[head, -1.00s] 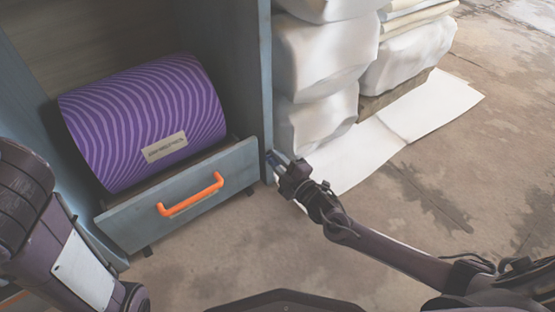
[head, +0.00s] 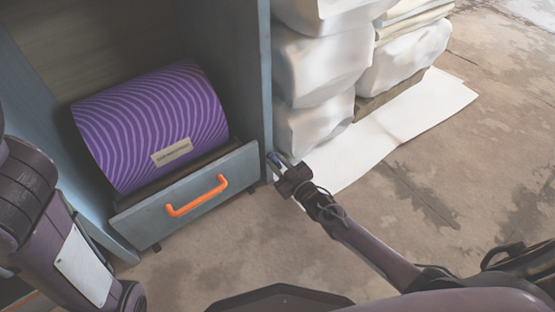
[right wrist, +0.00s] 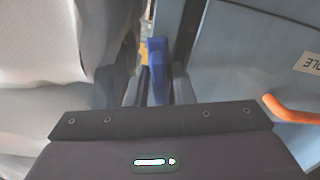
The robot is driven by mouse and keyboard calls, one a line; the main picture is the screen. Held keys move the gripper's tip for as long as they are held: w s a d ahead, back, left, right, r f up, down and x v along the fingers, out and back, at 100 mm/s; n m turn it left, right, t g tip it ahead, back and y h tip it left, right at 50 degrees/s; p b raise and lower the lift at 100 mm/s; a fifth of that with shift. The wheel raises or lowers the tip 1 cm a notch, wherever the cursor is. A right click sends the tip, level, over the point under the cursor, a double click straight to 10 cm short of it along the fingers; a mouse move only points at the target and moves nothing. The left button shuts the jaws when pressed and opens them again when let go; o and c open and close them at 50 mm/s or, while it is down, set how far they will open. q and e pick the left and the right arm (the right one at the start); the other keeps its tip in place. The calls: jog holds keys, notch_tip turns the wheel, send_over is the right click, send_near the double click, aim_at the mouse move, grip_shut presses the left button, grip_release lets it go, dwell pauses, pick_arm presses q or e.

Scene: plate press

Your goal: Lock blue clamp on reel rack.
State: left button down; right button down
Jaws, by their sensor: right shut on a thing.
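The blue clamp (right wrist: 156,72) shows in the right wrist view as an upright blue bar between my right gripper's fingers. It also shows as a small blue bit (head: 273,158) at the rack's right post in the head view. My right gripper (head: 279,166) is shut on it, beside the post; it also fills the low part of the right wrist view (right wrist: 158,90). The reel rack (head: 265,75) is a blue-grey frame holding a purple striped reel (head: 150,125) above a front panel with an orange handle (head: 197,196). My left arm is at the left edge; its gripper is out of view.
White wrapped bundles (head: 320,75) are stacked just right of the rack's post, close to my right gripper. White sheets (head: 410,125) lie on the floor beside them. The concrete floor (head: 430,190) is open to the right.

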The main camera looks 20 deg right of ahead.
jog(key=shift+r+m+p, duration=0.1)
jog(key=shift+m+p, duration=0.35)
jog(key=shift+m, duration=0.95)
jog(key=c, duration=1.4)
grip_release()
jog(key=shift+c, duration=0.2)
